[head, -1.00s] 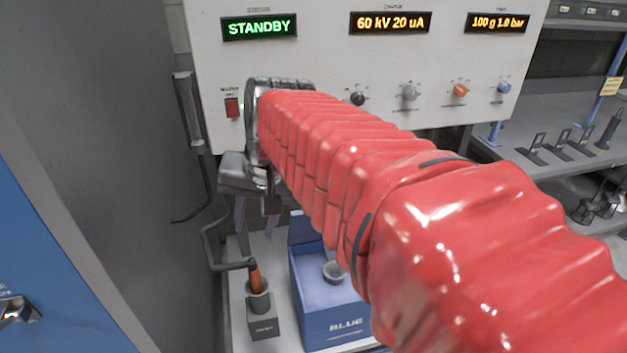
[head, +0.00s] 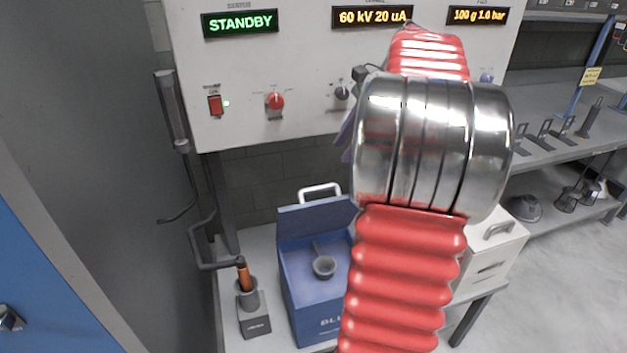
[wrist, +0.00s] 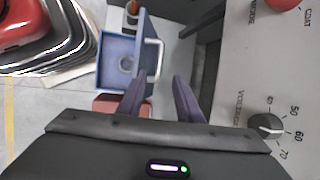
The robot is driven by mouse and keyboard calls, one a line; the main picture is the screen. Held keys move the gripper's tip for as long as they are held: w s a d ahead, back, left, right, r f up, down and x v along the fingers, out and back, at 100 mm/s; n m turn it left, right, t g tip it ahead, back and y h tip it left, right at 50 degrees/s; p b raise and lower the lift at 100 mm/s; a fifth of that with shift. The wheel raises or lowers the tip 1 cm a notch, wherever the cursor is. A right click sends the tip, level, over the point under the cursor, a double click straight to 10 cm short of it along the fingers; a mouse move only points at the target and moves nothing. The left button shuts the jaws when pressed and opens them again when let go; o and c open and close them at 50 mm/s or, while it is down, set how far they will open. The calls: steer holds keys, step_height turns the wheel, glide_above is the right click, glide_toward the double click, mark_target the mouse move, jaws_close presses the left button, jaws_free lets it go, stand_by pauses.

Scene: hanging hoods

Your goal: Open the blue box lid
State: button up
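The blue box (head: 322,318) stands on the bench below the panel in the head view, and also shows in the wrist view (wrist: 104,78). Its lid (head: 318,218) stands upright at the back, with a white handle (head: 320,190) at its top. The box is open, and a small grey cup (head: 324,266) shows inside. In the wrist view my gripper (wrist: 160,80) is open, its two purple fingers apart with nothing between them. The lid handle (wrist: 155,60) lies just beyond the fingertips in that view; no contact is visible. In the head view my arm hides most of the gripper.
A grey holder (head: 254,318) with an orange-handled tool (head: 243,274) stands left of the box. A white box (head: 490,265) stands to its right, partly behind my arm. The control panel (head: 250,60) with knobs rises behind. A side shelf (head: 560,150) is at right.

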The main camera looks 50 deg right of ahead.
mark_target(321, 187)
steer(key=shift+f, duration=0.1)
stand_by(0.3)
steer(key=x, duration=1.3)
steer(key=shift+w+f, duration=0.15)
steer(key=shift+f, duration=0.15)
jaws_close()
stand_by(0.4)
